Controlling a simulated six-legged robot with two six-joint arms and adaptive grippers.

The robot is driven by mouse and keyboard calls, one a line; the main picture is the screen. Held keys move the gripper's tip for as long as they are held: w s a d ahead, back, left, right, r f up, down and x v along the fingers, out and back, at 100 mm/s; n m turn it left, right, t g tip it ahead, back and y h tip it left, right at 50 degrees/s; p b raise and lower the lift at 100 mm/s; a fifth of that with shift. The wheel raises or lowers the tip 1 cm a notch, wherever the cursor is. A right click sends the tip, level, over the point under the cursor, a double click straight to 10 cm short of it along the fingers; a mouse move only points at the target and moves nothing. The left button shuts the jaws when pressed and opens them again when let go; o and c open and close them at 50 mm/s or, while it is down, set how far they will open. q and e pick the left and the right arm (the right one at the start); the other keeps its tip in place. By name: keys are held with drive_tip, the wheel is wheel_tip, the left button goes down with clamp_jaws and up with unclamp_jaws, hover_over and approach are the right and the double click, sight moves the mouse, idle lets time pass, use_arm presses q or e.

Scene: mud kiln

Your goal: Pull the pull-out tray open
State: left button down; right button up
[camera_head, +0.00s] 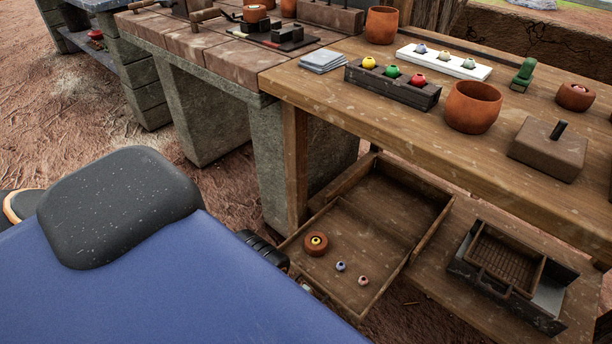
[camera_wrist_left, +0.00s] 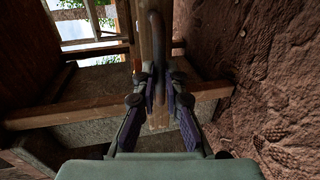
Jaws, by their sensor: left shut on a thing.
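The pull-out tray (camera_head: 390,221) is a shallow wooden drawer low under the front of the wooden table. It extends well out past the table edge, open at the top. My left gripper (camera_head: 290,268) is at its front left side, partly hidden behind my own arm. In the left wrist view my left gripper (camera_wrist_left: 159,95) has its two fingers closed around a dark curved handle (camera_wrist_left: 157,35) on the tray's wooden front. A brown pot with a yellow centre (camera_head: 316,243) and two small beads (camera_head: 340,267) lie in the tray. My right gripper is out of view.
A dark metal box (camera_head: 509,279) stands on a wooden board right of the tray. The wooden table (camera_head: 330,92) above carries pots, a bead rack (camera_head: 392,84) and a brown block (camera_head: 548,150). Stone supports (camera_head: 275,165) stand left of the tray. Bare earth (camera_head: 230,190) lies in front.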

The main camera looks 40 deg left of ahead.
use_arm(q)
drive_tip(key=shift+s+a, duration=0.1)
drive_tip(key=shift+s, duration=0.3)
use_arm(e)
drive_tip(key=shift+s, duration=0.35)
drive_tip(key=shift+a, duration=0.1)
use_arm(q)
drive_tip(key=c, duration=1.7)
unclamp_jaws()
drive_tip(key=shift+v, duration=3.7)
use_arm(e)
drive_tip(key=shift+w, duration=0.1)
